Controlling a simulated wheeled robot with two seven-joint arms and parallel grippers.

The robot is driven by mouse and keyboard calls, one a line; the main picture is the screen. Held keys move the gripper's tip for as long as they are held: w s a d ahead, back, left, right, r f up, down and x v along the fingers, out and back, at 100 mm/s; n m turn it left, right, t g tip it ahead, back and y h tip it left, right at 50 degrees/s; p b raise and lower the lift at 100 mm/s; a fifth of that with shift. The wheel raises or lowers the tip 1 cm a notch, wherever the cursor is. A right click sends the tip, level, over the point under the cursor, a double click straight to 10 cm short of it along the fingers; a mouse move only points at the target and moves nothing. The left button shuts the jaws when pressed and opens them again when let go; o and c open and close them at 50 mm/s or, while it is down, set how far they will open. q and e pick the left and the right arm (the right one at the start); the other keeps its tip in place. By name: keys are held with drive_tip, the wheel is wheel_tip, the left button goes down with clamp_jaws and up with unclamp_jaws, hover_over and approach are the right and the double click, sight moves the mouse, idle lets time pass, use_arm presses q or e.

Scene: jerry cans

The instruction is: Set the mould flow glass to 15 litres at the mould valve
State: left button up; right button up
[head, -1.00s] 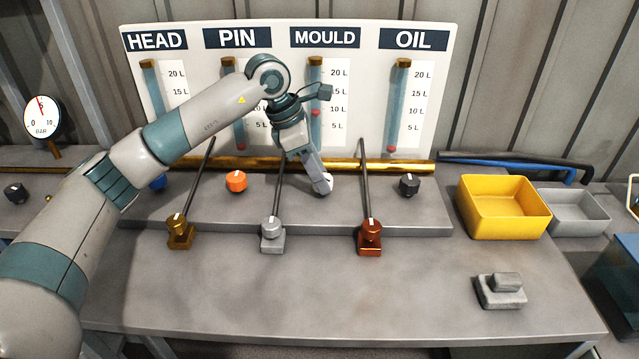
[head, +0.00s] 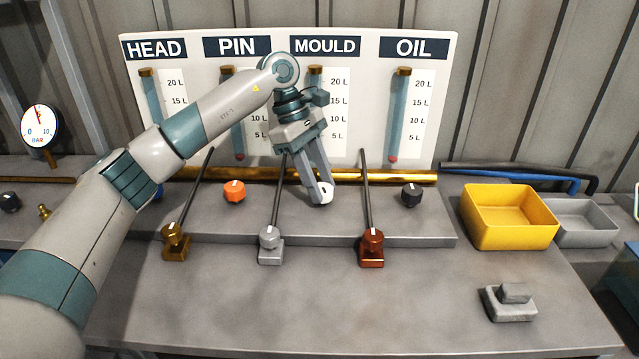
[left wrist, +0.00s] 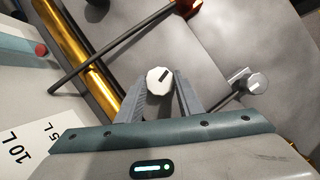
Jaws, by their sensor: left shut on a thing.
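The white mould valve knob (head: 326,193) sits on the grey ledge below the MOULD glass (head: 316,85). It also shows in the left wrist view (left wrist: 160,81), with a dark pointer mark on its top. My left gripper (head: 320,197) points down with its fingers shut on the knob's sides. In the left wrist view, the fingers (left wrist: 160,95) stand on either side of the knob. The MOULD glass has a brown cap and a scale from 5 to 20 L. My gripper hides its lower part, so its level cannot be read now. My right gripper is not in view.
Dark rods rise behind the brass (head: 174,242), silver (head: 270,245) and copper (head: 371,247) valves, close around my gripper. An orange knob (head: 234,191) and a black knob (head: 411,195) flank it. A yellow bin (head: 510,215) stands right. The front bench is mostly clear.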

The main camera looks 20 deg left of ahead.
use_arm(q)
drive_tip(key=o, duration=1.1)
drive_tip(key=shift+c, duration=0.2)
drive_tip(key=v, duration=1.7)
drive_tip(key=shift+r+b, duration=0.2)
drive_tip(key=shift+b, duration=0.15)
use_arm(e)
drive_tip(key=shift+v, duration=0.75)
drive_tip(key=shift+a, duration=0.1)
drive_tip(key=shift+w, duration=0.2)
